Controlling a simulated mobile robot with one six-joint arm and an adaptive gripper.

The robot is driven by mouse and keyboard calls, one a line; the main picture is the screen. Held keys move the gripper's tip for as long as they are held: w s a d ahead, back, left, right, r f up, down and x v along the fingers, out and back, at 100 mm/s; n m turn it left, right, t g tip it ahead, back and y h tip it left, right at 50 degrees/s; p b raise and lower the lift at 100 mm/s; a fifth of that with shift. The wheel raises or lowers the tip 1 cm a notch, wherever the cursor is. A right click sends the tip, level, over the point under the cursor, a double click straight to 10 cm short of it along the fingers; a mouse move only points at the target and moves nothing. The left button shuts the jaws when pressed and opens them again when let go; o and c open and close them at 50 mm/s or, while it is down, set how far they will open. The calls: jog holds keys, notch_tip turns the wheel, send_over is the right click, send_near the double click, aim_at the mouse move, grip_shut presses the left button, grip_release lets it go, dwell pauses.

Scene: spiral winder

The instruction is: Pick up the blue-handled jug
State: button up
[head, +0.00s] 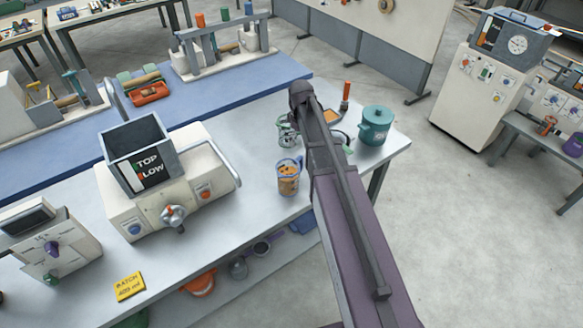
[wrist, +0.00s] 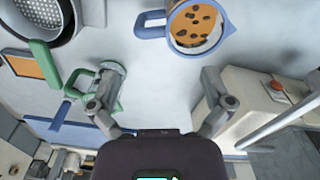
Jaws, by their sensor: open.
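The blue-handled jug (head: 289,180) stands upright on the bench, clear with a blue rim and orange, dark-spotted contents. In the wrist view the jug (wrist: 195,28) is at the top, seen from above, with its blue handle pointing left. My gripper (wrist: 163,80) is open, its two fingers spread with bare bench between them. The jug lies beyond the fingertips, apart from them. The left finger overlaps a green-handled vessel (wrist: 76,80); I cannot tell whether they touch. In the head view my arm hides the gripper.
A green-rimmed jug (head: 287,135) stands behind the blue-handled one. A teal pot (head: 376,127) is at the bench's right end. A cream machine (head: 170,185) with a hopper stands to the left. Clear bench (head: 250,205) lies between the machine and the jug.

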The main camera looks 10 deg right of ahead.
aim_at(298, 158)
jog(key=shift+w+d+r+n, duration=0.25)
jog(key=shift+w+r+n, duration=0.15)
jog(key=shift+w+r, duration=0.4)
jog(key=shift+w+f, duration=0.1)
jog(key=shift+f, duration=0.15)
notch_tip(298, 158, down, 8)
jog(key=b, duration=0.8)
jog(key=shift+f, duration=0.25)
jog(key=shift+w+a+f+b, duration=0.1)
jog(key=shift+f+b, duration=1.2)
jog(key=shift+b, duration=0.05)
jog(key=shift+a+f+b, duration=0.1)
jog(key=shift+f+b, duration=1.2)
jog(key=c, duration=1)
